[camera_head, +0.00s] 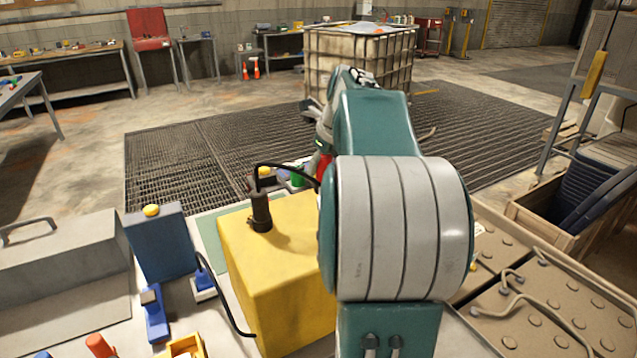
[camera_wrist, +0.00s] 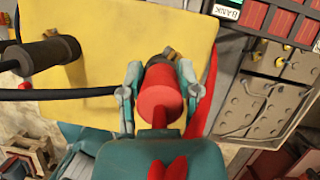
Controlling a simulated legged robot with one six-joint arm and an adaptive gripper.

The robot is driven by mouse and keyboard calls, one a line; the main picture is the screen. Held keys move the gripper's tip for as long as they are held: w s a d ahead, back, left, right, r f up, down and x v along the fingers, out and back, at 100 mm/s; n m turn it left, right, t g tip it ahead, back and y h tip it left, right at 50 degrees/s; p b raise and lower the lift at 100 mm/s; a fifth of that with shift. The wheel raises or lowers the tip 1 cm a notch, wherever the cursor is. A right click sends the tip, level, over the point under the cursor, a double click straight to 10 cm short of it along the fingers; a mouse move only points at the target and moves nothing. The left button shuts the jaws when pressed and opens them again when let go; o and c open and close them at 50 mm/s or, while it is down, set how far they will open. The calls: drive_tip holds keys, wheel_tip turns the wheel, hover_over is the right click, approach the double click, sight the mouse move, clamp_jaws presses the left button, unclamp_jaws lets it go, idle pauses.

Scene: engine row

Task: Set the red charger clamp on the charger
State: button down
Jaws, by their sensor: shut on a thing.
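My gripper (camera_wrist: 160,75) is shut on the red charger clamp (camera_wrist: 160,95), a red cylinder with a dark end, in the wrist view. The clamp is over the right part of the yellow charger (camera_wrist: 105,30); I cannot tell whether it touches it. A red cable runs beside my gripper on the right. The black clamp (camera_wrist: 42,55) with its black cable is on the charger's left part. In the head view the black clamp (camera_head: 261,214) stands upright on the yellow charger (camera_head: 280,275). My arm hides the gripper and the charger's right side there.
A blue box (camera_head: 160,245) with a yellow knob and a grey metal box (camera_head: 65,275) are left of the charger. Batteries with handles (camera_head: 520,318) lie right of my arm. A wooden crate (camera_head: 575,235) is farther right. Floor grating (camera_head: 190,160) lies beyond the table.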

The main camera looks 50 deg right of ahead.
sight(318, 180)
drive_tip(key=shift+s+a+f, duration=0.15)
drive_tip(key=shift+a+f, duration=0.35)
drive_tip(key=shift+f, duration=0.05)
drive_tip(key=shift+d+f, duration=0.1)
drive_tip(key=shift+f, duration=1.35)
drive_tip(key=shift+c, duration=1.5)
unclamp_jaws()
drive_tip(key=shift+f, duration=0.1)
